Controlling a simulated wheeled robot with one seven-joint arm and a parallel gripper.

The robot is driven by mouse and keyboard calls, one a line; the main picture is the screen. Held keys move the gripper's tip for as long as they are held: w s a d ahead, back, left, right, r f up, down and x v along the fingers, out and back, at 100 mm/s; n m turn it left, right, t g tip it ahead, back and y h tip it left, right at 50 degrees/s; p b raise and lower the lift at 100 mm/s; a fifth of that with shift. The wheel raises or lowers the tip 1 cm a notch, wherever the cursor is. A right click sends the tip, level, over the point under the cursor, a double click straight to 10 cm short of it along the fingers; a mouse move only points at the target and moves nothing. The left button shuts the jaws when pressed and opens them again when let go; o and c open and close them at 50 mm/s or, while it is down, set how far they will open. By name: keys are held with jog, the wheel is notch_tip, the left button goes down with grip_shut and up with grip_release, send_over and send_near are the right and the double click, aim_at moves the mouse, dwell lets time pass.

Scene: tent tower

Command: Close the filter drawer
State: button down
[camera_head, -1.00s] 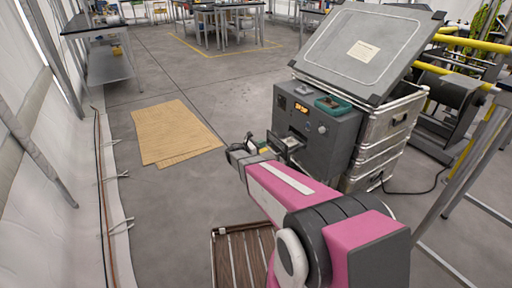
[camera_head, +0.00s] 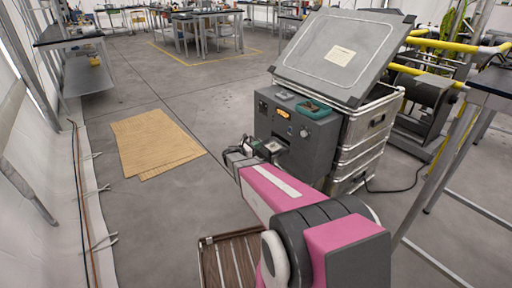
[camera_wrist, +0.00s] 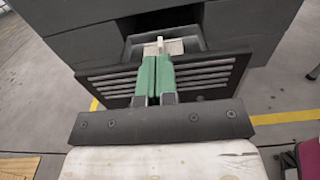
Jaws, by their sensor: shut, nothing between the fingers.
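The filter drawer (camera_wrist: 215,75) shows in the wrist view as a dark front with pale slats, standing out from the grey unit (camera_wrist: 70,45). A pale block (camera_wrist: 175,46) sits in the recess behind the front. My gripper (camera_wrist: 156,62) has two green fingers, shut together and empty, reaching over the middle of the drawer front. I cannot tell whether they touch it. In the head view, the grey unit (camera_head: 300,133) stands against a stack of metal cases, and my gripper (camera_head: 243,148) is at its left side, by the protruding drawer (camera_head: 270,148), partly hidden.
A grey lid (camera_head: 345,50) leans on top of the metal cases (camera_head: 362,140). A green tray (camera_head: 313,109) sits on the unit. Tan mats (camera_head: 155,143) lie on the floor at left. A slatted wooden piece (camera_head: 232,262) is low in front. Open floor lies beyond.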

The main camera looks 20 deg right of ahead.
aim_at(281, 135)
jog(key=x, duration=1.4)
jog(key=shift+w+d, duration=0.15)
jog(key=shift+d, duration=0.2)
jog(key=v, duration=1.5)
jog(key=s+m+g+y, duration=0.1)
jog(key=s+m, duration=0.1)
jog(key=s, duration=0.1)
jog(key=s+m+g+y, duration=0.1)
jog(key=s+m, duration=0.1)
jog(key=s+m+g+y, duration=0.1)
jog(key=s+m, duration=0.1)
jog(key=s, duration=0.1)
jog(key=shift+s+d+r+g, duration=0.2)
jog(key=shift+s+d+g, duration=0.1)
jog(key=shift+s+d, duration=0.05)
jog(key=s+a+r+m+g+y, duration=0.1)
jog(key=s+a+r+m+y, duration=0.1)
jog(key=s+a+m+y, duration=0.5)
jog(key=s+a+r+m+g+y, duration=0.1)
jog(key=s+a+m+y, duration=0.6)
jog(key=s, duration=0.6)
jog(key=shift+s+r+m+g, duration=0.3)
jog(key=shift+r+m, duration=0.1)
jog(key=shift+m, duration=0.6)
jog(key=shift+a, duration=0.1)
